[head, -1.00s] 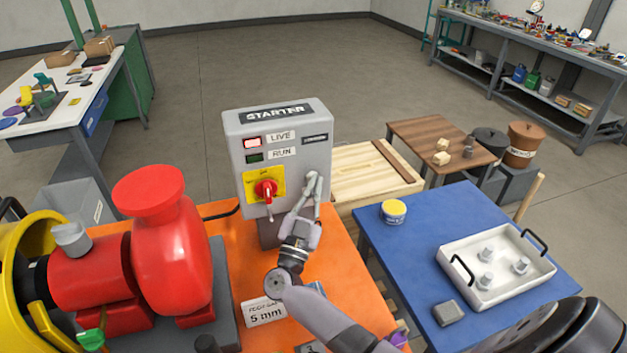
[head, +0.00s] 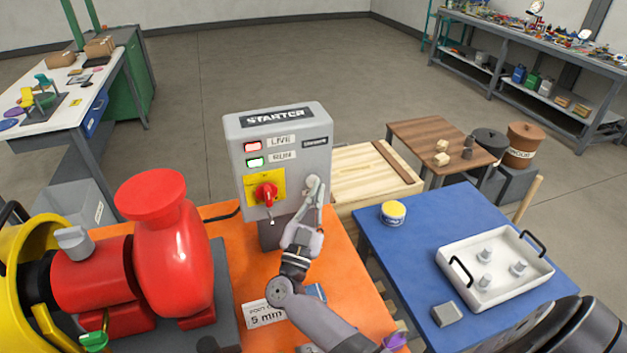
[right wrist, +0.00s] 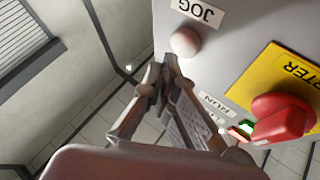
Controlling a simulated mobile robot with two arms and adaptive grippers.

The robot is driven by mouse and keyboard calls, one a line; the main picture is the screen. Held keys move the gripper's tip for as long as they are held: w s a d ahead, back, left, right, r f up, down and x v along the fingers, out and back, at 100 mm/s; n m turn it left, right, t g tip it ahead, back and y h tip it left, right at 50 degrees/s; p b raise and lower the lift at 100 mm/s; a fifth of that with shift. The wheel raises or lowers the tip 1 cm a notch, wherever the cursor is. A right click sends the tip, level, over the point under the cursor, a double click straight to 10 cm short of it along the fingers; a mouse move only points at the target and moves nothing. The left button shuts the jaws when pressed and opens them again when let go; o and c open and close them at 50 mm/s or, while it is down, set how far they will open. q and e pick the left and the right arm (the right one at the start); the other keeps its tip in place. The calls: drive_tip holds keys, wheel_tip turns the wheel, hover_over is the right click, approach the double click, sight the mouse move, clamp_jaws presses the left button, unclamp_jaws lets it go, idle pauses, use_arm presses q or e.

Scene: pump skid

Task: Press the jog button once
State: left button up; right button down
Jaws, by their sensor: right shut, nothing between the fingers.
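The grey starter box (head: 230,150) stands at the back of the orange skid. Its round pale jog button (head: 313,183) is at the right of its front face. In the right wrist view the button (right wrist: 185,42) sits beside its JOG label (right wrist: 198,13). My right gripper (head: 318,184) is shut and empty, its fingertips right at the button; I cannot tell whether they touch it. The fingertips (right wrist: 166,70) also show close to the button in the right wrist view. The LIVE lamp (head: 252,147) glows red and the RUN lamp (head: 254,162) glows green. My left gripper is out of view.
A red rotary switch (head: 266,194) on a yellow plate is left of the button. The red pump (head: 170,258) stands at the left of the skid. A blue table (head: 405,262) with a white tray (head: 470,294) is at the right.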

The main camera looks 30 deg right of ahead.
drive_tip(key=shift+s, duration=0.15)
drive_tip(key=s+p, duration=0.1)
drive_tip(key=s, duration=0.1)
drive_tip(key=s+a+p, duration=0.1)
drive_tip(key=s, duration=0.1)
drive_tip(key=shift+s+a+p, duration=0.1)
drive_tip(key=shift+s+p, duration=0.25)
idle(0.9)
